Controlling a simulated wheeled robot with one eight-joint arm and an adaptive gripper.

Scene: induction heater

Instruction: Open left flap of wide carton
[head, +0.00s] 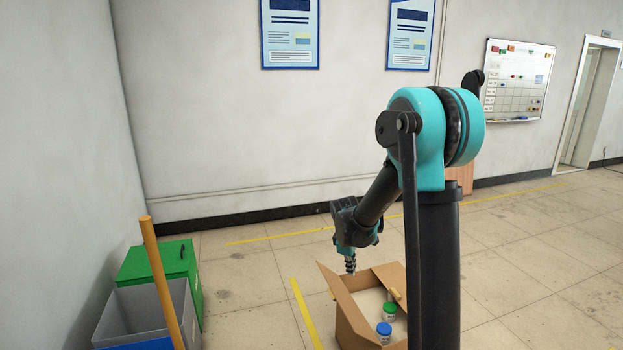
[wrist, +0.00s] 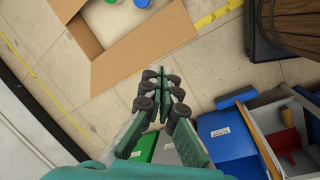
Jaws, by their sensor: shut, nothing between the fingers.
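The wide carton (head: 350,318) is a brown cardboard box on the floor, open at the top. Its left flap (head: 336,287) stands up and leans outward to the left. In the wrist view a broad brown panel, apparently this flap (wrist: 145,47), lies just beyond my fingertips. My gripper (head: 350,266) is shut and empty, pointing down near the flap; the wrist view shows its fingers together (wrist: 163,80). I cannot tell whether they touch the cardboard. Part of the carton's right side is hidden behind my arm.
Inside the carton are a green-lidded jar (head: 389,310) and a blue-lidded jar (head: 384,332). At left stand a green bin (head: 135,262), a grey bin (head: 135,312) and an orange post (head: 161,280). Floor (head: 245,285) between bins and carton is clear.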

